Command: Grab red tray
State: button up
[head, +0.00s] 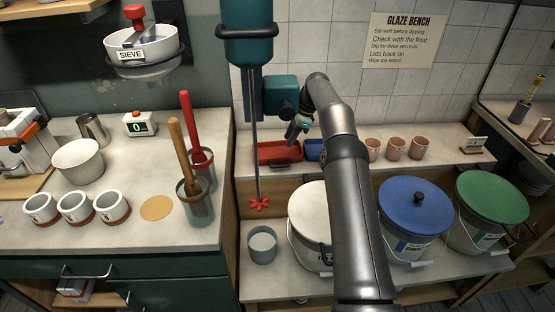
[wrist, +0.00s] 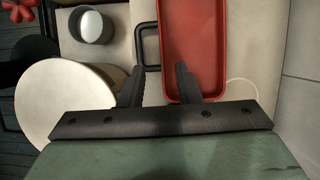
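The red tray (head: 276,153) lies on the raised back shelf of the glaze bench in the head view. It fills the upper middle of the wrist view (wrist: 195,40), its dark handle (wrist: 139,45) on its left side. My gripper (wrist: 160,72) is open and empty. In the wrist view its right finger overlaps the tray and its left finger appears left of the tray's side, near the handle's lower end. In the head view my gripper (head: 297,135) is just above the tray's right end; I cannot tell whether it touches.
A blue tray (head: 315,150) lies right beside the red one, partly behind my arm. Pink cups (head: 396,148) stand further right. A mixer shaft (head: 255,140) hangs in front of the red tray's left part. Lidded buckets (head: 415,205) stand below on the bench.

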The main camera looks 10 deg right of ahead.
aim_at(281, 155)
jog(key=p+x, duration=0.1)
jog(key=x, duration=0.8)
jog(key=shift+f, duration=0.2)
jog(key=shift+c, duration=0.3)
grip_shut()
